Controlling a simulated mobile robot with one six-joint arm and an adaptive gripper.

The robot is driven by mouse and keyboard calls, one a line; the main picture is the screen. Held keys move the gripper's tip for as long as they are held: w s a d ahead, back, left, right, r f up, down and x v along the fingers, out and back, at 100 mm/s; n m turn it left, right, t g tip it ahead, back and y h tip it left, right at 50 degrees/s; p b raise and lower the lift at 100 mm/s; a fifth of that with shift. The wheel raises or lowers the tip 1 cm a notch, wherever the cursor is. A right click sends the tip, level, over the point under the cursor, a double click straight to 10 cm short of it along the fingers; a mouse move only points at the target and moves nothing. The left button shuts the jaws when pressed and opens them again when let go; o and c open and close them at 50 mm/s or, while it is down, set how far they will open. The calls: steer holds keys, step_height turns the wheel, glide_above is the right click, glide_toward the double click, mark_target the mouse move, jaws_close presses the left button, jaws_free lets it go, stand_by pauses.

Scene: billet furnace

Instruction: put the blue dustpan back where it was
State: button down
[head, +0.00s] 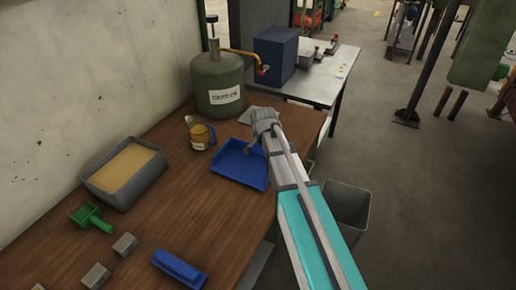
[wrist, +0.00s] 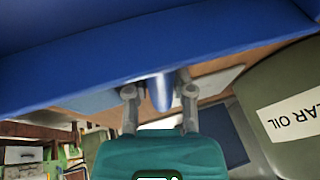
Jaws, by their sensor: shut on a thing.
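The blue dustpan (head: 238,166) is at the right edge of the wooden workbench, its open side toward the front of the bench. I cannot tell whether it rests on the wood or hangs just above it. My gripper (head: 256,147) is at its rear right corner. In the wrist view the two fingers of my gripper (wrist: 160,98) stand either side of the dustpan's short blue handle (wrist: 160,90) and hold it. The blue pan body (wrist: 150,45) fills the top of that view. My arm hides part of the dustpan's right side in the head view.
On the workbench (head: 190,215) are a green oil tank (head: 217,85), a jug (head: 200,135), a sand-filled grey tray (head: 96,184), a green scoop (head: 90,217), grey blocks (head: 125,244) and a blue brush-like item (head: 179,267). A grey bin (head: 350,205) stands right of the bench.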

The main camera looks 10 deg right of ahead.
steer(key=shift+f, duration=0.55)
steer(key=shift+b, duration=0.3)
steer(key=shift+c, duration=2.4)
jaws_free()
steer(key=shift+r, duration=0.15)
steer(key=p+v, duration=1.1)
steer(key=shift+s+r, duration=0.2)
steer(key=shift+r, duration=0.15)
steer(key=s+d+n+g, duration=0.2)
steer(key=s+d+n, duration=0.1)
steer(key=s, duration=0.6)
steer(key=s+d+f+n+g, duration=0.1)
steer(key=s+d+n+g, duration=0.2)
steer(key=s, duration=0.7)
steer(key=shift+d+f+n, duration=0.35)
steer(key=shift+d+n, duration=0.2)
steer(key=shift+n, duration=0.05)
